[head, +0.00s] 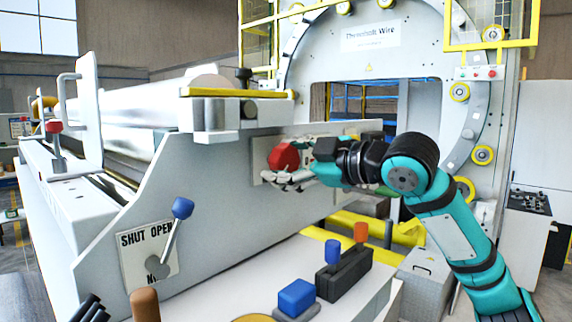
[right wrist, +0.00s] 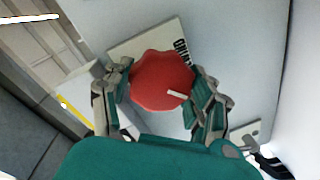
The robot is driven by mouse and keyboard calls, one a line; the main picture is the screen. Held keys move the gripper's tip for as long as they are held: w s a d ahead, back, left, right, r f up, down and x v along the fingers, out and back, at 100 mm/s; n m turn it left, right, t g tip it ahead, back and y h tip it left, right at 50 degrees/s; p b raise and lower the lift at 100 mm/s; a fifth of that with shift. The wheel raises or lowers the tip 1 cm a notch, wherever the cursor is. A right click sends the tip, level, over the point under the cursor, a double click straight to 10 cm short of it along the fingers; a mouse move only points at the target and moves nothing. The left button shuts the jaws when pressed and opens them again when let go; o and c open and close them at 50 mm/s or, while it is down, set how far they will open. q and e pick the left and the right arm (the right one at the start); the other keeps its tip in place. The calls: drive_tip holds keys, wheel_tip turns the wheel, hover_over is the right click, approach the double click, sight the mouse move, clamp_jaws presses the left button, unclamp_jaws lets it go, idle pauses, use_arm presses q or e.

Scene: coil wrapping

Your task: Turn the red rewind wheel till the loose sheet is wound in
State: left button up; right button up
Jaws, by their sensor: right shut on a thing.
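The red rewind wheel (head: 284,157) is mounted on the white side panel of the machine in the head view. In the right wrist view the wheel (right wrist: 162,80) has a scalloped rim and a short white mark near its lower right edge. My right gripper (head: 288,172) is at the wheel. In the right wrist view its fingers (right wrist: 160,88) stand on either side of the rim, shut on it. The silvery sheet roll (head: 180,108) lies behind the panel. I cannot make out a loose sheet end. My left gripper is out of view.
A blue-knobbed lever (head: 182,208) stands on a plate lettered SHUT and OPEN on the panel. Blue and orange knobs (head: 333,250) stand on the front console, near a blue block (head: 297,297). The large ring machine (head: 380,45) with yellow rails is behind my right arm.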

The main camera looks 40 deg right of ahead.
drive_tip(key=shift+f+m, duration=0.1)
drive_tip(key=shift+m, duration=0.8)
drive_tip(key=o, duration=1.2)
drive_tip(key=shift+c, duration=0.2)
drive_tip(key=s+d+r, duration=0.1)
drive_tip(key=s, duration=1.1)
drive_tip(key=shift+d, duration=0.4)
